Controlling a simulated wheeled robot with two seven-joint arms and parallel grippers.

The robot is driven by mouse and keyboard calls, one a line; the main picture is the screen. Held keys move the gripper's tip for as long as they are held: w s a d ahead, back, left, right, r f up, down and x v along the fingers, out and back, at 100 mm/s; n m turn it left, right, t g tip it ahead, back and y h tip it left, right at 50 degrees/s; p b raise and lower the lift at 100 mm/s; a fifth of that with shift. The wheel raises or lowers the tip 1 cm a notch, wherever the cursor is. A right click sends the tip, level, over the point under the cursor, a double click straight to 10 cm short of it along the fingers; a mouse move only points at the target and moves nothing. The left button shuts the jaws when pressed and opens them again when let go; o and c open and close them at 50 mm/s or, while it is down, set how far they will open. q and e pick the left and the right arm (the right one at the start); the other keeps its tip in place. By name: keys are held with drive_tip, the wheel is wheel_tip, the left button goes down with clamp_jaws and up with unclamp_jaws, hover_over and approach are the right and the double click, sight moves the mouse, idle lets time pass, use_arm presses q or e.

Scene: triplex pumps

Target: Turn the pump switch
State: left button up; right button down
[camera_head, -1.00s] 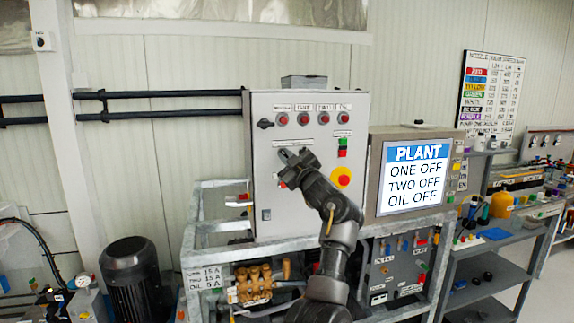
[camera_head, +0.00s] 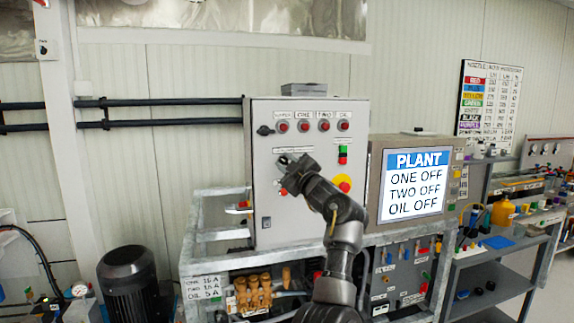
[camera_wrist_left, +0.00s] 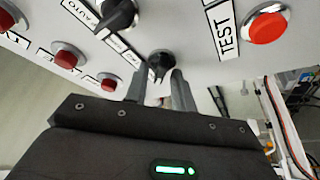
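A grey control box (camera_head: 262,215) stands on a metal frame, with a row of red buttons and a small black knob at its top. My left gripper (camera_head: 287,161) is at the middle of its front, just above a red button (camera_head: 283,191). In the left wrist view a black rotary switch (camera_wrist_left: 159,63) sits between the fingertips of my left gripper (camera_wrist_left: 160,80). The fingers are apart, one on each side of it; I cannot tell whether they touch it. A larger black knob (camera_wrist_left: 118,14) is beside an AUTO label. My right gripper is out of view.
A red TEST button (camera_wrist_left: 267,26) is to the right of the switch. A yellow and red stop button (camera_head: 343,182) is close to my left wrist. A screen (camera_head: 414,182) reads PLANT, ONE OFF, TWO OFF, OIL OFF. A dark motor (camera_head: 128,275) stands at the lower left.

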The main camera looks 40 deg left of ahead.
use_arm(q)
drive_tip(key=shift+o, duration=0.4)
drive_tip(key=shift+d+f, duration=0.1)
drive_tip(key=shift+d, duration=0.05)
drive_tip(key=shift+d+f, duration=0.15)
drive_tip(key=shift+d, duration=0.1)
drive_tip(key=b+v, duration=0.4)
drive_tip(key=v, duration=0.6)
drive_tip(key=shift+s, duration=0.15)
